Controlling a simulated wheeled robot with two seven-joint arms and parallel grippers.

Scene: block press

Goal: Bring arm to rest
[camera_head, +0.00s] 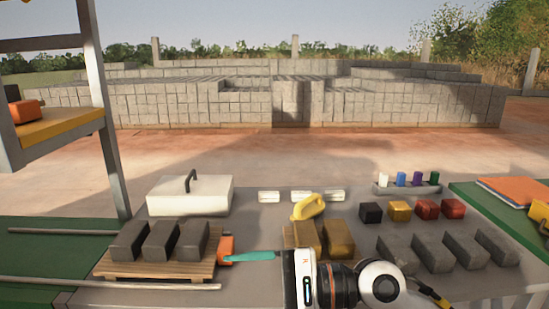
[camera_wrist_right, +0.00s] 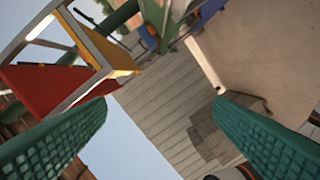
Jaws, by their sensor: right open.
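My right arm (camera_head: 325,282) comes in at the bottom middle of the head view, white and black. Its gripper (camera_head: 232,257) points left, with a teal finger seen edge-on beside the pallet of dark blocks. In the right wrist view the gripper (camera_wrist_right: 162,103) shows two textured green fingers wide apart, with nothing between them. My left gripper is not in view.
Dark blocks (camera_head: 161,239) stand on a wooden pallet (camera_head: 150,266), with an orange object (camera_head: 226,245) at its right. Yellow blocks (camera_head: 338,238) and grey blocks (camera_head: 463,250) lie nearby. A white lidded box (camera_head: 190,197) stands behind. A rack (camera_head: 112,165) rises at left.

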